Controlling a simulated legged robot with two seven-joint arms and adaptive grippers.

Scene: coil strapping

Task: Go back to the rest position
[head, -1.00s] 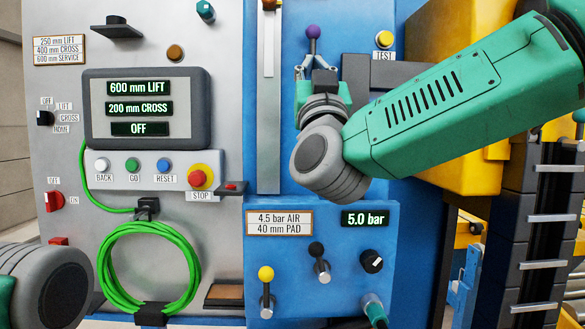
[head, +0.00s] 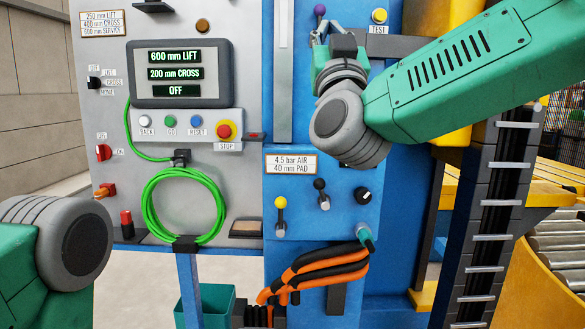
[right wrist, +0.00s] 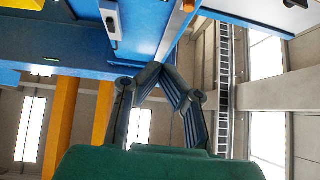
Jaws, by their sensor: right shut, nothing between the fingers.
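My right gripper (head: 333,32) is in front of the blue panel, just below the purple knob (head: 319,10). Whether it touches the knob's lever cannot be told. In the right wrist view its fingers (right wrist: 155,70) meet at the tips with nothing between them. My right arm comes in from the upper right, its grey wrist in front of the panel. My left arm shows at the lower left as a green link and grey joint; its gripper is out of view.
A grey control panel (head: 235,75) has a screen (head: 176,73), buttons and a coiled green cable (head: 150,215). The lower blue panel (head: 345,215) carries levers and a dial. Orange and black hoses (head: 320,270) hang below, near a teal bin (head: 215,308). A roller conveyor (head: 560,240) stands right.

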